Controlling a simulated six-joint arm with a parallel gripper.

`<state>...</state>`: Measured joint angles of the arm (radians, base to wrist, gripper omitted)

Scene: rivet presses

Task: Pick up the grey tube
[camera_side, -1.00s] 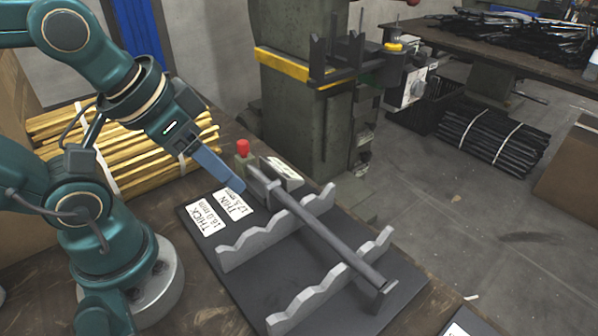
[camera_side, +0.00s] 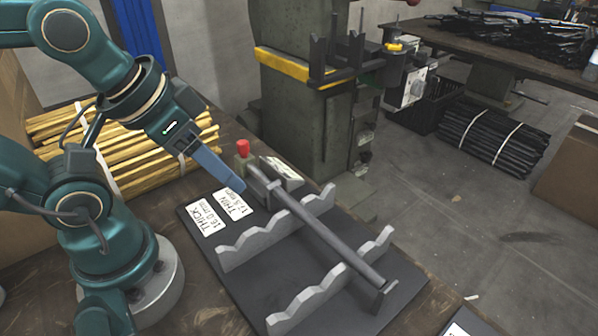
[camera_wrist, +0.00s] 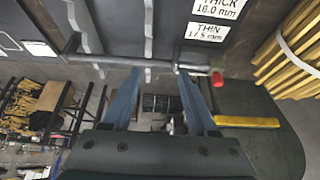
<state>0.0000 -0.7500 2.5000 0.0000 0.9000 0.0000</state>
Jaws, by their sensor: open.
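The grey tube (camera_side: 330,242) lies across two notched grey rails on a dark mat, running from the back left to the front right in the side view. In the wrist view the tube (camera_wrist: 105,60) crosses the picture sideways, just beyond the fingertips. My gripper (camera_side: 238,187) is open and empty, its blue fingers angled down near the tube's back-left end. In the wrist view my gripper (camera_wrist: 160,73) has its two fingertips apart with nothing held between them. I cannot tell the exact gap to the tube.
The notched rails (camera_side: 305,299) rise from the mat (camera_side: 240,291). A red-topped fixture (camera_side: 243,149) stands behind the tube's far end. THICK and THIN labels (camera_side: 207,217) lie at the mat's left. A press (camera_side: 300,120) stands behind the table; yellow bars (camera_side: 130,160) lie at left.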

